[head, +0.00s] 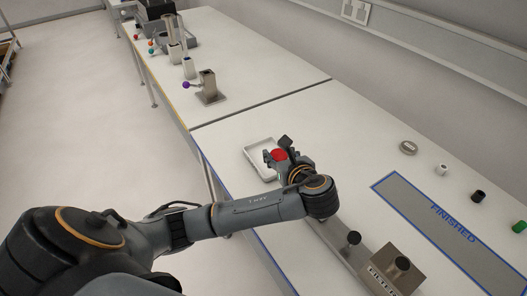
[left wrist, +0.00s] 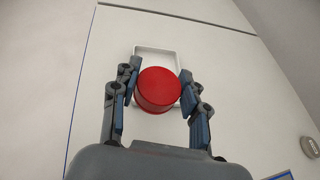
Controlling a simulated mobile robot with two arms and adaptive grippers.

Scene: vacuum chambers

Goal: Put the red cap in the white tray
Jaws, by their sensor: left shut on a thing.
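The red cap (head: 279,155) is held between the fingers of my left gripper (head: 277,150). In the left wrist view the cap (left wrist: 158,90) is a round red piece with a finger of my left gripper (left wrist: 158,88) on each side. The white tray (head: 248,152) lies on the table under and just beyond the gripper in the head view. In the left wrist view the tray (left wrist: 150,50) is partly hidden behind the cap. The height of the cap above the tray is hard to tell. My right gripper is not in view.
A blue-edged area marked FINISHED (head: 440,225) lies to the right. Several small parts, including a black one (head: 478,196) and a grey disc (head: 408,147), stand near the wall. A metal FILTER block (head: 397,270) stands in front. Metal fixtures (head: 208,88) stand on the farther table.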

